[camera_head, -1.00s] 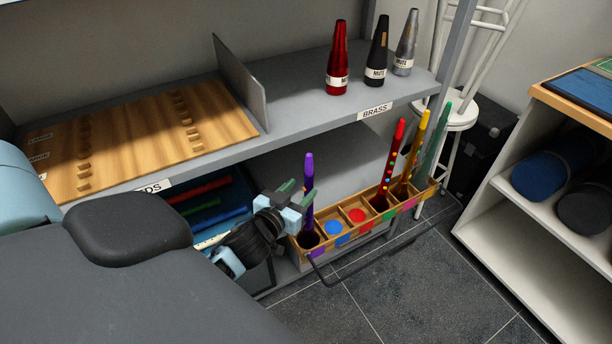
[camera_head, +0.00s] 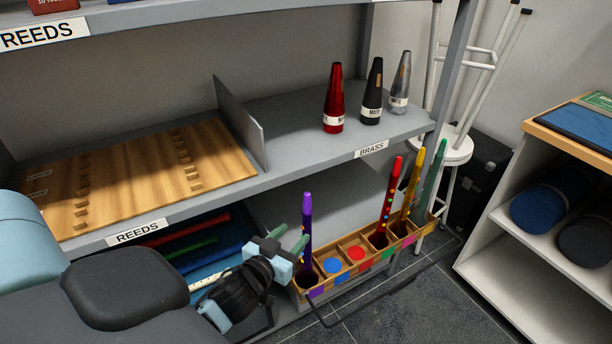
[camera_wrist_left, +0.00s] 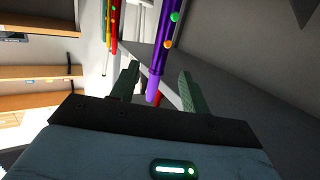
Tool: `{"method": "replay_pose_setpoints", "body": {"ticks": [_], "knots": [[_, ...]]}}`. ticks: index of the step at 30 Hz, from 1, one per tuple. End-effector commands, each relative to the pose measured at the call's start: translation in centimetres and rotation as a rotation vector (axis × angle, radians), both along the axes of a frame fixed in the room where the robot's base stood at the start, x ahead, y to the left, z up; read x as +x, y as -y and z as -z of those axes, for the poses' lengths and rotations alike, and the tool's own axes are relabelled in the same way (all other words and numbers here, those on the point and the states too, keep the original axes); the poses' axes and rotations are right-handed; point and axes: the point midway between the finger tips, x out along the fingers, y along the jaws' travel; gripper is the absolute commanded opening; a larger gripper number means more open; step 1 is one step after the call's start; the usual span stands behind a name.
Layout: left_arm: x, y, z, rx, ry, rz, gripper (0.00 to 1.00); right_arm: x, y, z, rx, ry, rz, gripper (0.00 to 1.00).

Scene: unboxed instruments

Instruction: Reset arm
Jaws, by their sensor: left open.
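My left gripper (camera_head: 292,238) is open, beside the upright purple recorder (camera_head: 307,226) and to its left in the head view. In the left wrist view, my left gripper (camera_wrist_left: 160,85) shows two green fingers spread apart, and the purple recorder (camera_wrist_left: 166,42) appears between and beyond them. I cannot tell whether a finger touches it; the jaws are not closed on it. The recorder stands in the left slot of a wooden rack (camera_head: 316,291). My right gripper is not in view.
Red (camera_head: 389,200), yellow (camera_head: 414,195) and green (camera_head: 430,185) recorders stand at the rack's right end. Slots between hold blue and red discs. The grey shelf (camera_head: 300,150) above carries three mutes and a wooden board. A blue bin (camera_head: 215,262) lies behind my left wrist.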

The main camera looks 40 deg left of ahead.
Motion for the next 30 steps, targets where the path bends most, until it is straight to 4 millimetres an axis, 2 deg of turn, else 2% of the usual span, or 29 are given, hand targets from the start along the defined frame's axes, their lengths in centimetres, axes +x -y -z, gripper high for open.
{"method": "replay_pose_setpoints", "body": {"ticks": [7,11,14,18,21,27,30], "knots": [[-0.1,0.0,0.1,0.0,-0.003,0.001,0.46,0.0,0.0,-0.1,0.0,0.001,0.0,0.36],[-1.7,0.8,1.2,0.001,-0.053,0.015,0.46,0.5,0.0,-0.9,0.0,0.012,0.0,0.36],[-4.7,2.3,2.9,0.004,-0.139,0.044,0.46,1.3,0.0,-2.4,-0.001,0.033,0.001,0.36],[-11.0,5.1,5.5,0.008,-0.293,0.106,0.46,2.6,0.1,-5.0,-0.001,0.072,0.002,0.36],[-15.8,7.2,6.7,0.008,-0.394,0.156,0.46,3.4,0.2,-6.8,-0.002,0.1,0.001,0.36],[-24.6,11.2,7.5,-0.005,-0.548,0.25,0.46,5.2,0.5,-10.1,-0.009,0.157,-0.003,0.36],[-27.7,12.5,7.5,-0.008,-0.595,0.286,0.46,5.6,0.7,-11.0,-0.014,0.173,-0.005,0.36]]}}
